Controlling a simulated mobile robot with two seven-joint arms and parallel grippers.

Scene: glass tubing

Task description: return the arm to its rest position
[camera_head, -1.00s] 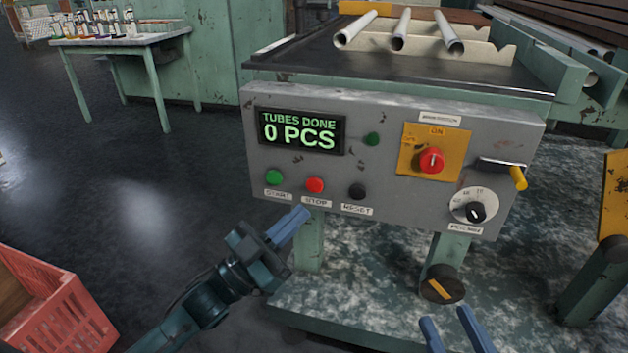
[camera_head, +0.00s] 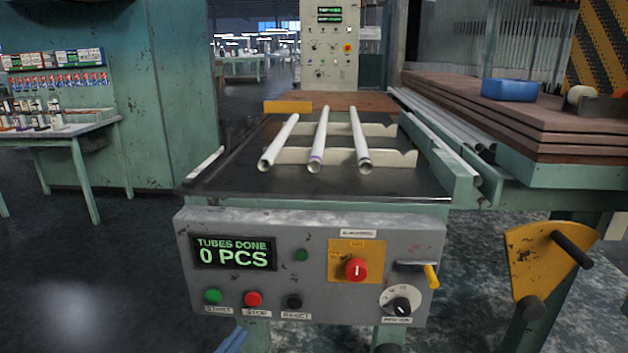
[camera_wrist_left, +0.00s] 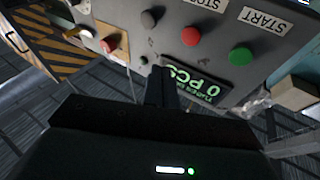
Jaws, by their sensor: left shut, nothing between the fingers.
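The grey control panel (camera_head: 308,222) has a display reading "TUBES DONE 0 PCS" (camera_head: 235,253). Below the display are a green START button (camera_head: 213,296), a red STOP button (camera_head: 253,299) and a black RESET button (camera_head: 292,301). The fingers appear apart from the buttons. My right gripper is not in view.
Three glass tubes (camera_head: 318,140) lie on the machine's dark table above the panel. A yellow lever (camera_head: 432,276) sticks out at the panel's right. A yellow plate with a black handle (camera_head: 540,262) stands further right. The floor at left (camera_head: 90,270) is clear.

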